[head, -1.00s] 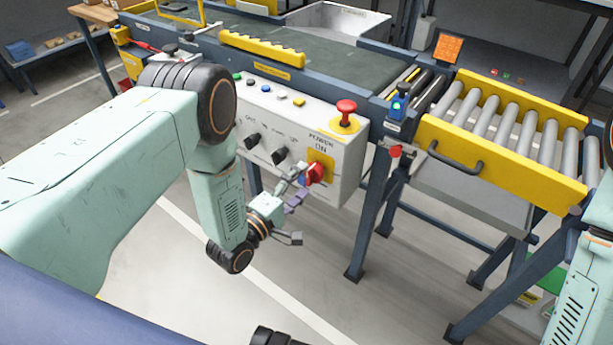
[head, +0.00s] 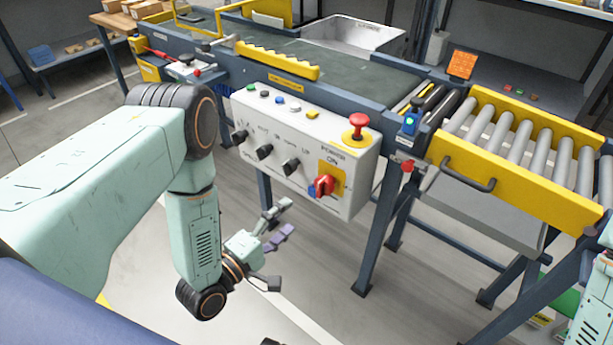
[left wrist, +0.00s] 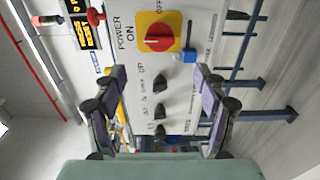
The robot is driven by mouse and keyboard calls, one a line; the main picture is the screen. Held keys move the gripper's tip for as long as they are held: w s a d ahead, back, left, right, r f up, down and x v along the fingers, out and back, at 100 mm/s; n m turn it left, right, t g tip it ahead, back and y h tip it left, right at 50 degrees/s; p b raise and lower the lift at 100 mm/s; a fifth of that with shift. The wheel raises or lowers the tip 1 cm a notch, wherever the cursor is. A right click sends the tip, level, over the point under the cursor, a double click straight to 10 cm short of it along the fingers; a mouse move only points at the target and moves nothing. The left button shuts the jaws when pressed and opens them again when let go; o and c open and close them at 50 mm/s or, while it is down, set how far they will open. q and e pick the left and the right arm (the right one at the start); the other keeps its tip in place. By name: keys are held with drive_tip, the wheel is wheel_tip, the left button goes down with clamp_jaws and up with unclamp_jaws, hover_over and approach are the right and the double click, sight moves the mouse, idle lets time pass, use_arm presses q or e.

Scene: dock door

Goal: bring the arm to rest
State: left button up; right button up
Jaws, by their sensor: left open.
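My left gripper (head: 277,250) is open and empty in the head view, below and in front of the white control box (head: 255,140). It is apart from the box. In the left wrist view, the two fingers of my left gripper (left wrist: 160,90) stand wide apart with the box face beyond them. The red power knob (head: 323,187) sits on a yellow plate at the box's lower right. It also shows in the left wrist view (left wrist: 159,38), its handle in line with the ON label. My right gripper is out of view; only part of that arm shows at the right edge.
Several black knobs (head: 264,152) line the box face, and a red mushroom button (head: 358,122) stands on top. The conveyor (head: 370,80) and its yellow-sided roller section (head: 515,165) stand behind and right. Blue legs (head: 375,245) reach the floor. Floor in front is open.

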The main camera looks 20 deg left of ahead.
use_arm(q)
drive_tip(key=s+a+f+m+g+y, duration=0.1)
drive_tip(key=s+f+m+g+y, duration=0.3)
drive_tip(key=s+f+m+g, duration=0.7)
drive_tip(key=s+m+g+y, duration=0.1)
drive_tip(key=s+g, duration=0.2)
drive_tip(key=s, duration=0.5)
drive_tip(key=s+a+r+m+g+y, duration=0.1)
drive_tip(key=s+g, duration=0.2)
drive_tip(key=s, duration=0.6)
drive_tip(key=shift+a+r+m, duration=0.15)
drive_tip(key=shift+r+m, duration=0.1)
drive_tip(key=shift+m, duration=0.15)
